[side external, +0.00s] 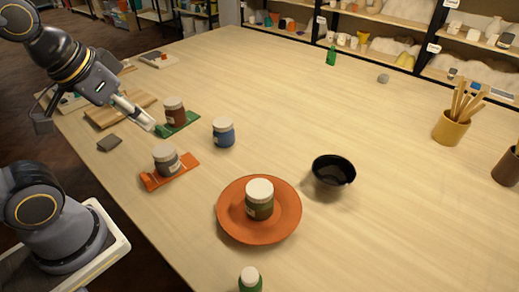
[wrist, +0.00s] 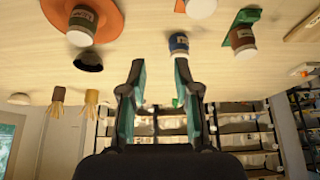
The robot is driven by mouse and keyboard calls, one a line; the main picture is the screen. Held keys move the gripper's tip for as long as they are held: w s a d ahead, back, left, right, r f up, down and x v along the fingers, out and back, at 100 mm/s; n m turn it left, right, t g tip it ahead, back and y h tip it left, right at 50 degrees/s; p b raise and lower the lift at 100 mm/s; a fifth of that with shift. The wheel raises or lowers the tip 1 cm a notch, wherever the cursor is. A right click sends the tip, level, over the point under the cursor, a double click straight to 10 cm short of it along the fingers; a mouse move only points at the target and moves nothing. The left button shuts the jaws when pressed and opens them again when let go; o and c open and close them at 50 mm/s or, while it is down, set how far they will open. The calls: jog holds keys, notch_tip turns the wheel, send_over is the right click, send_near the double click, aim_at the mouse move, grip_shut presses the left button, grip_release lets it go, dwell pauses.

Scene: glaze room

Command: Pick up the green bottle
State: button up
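A small green bottle (side external: 331,56) stands upright near the far edge of the table in the side view. In the wrist view, whose picture is upside down, a small green shape (wrist: 175,102) beside the right finger appears to be this bottle. A second green container with a white cap (side external: 250,282) is cut off by the bottom edge of the side view. My gripper (side external: 143,120) is above the table's left side, near the brown jar and far from the far bottle. The wrist view shows my gripper (wrist: 160,68) open, its fingers apart with nothing between them.
Near my gripper are a brown jar (side external: 174,112), a blue jar (side external: 223,132) and a grey jar (side external: 166,159). An orange plate (side external: 232,228) bears another jar (side external: 260,200); a black bowl (side external: 333,172) and brush pot (side external: 450,130) stand rightward.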

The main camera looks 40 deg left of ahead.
jog(key=shift+o, duration=0.3)
jog(key=o, duration=0.7)
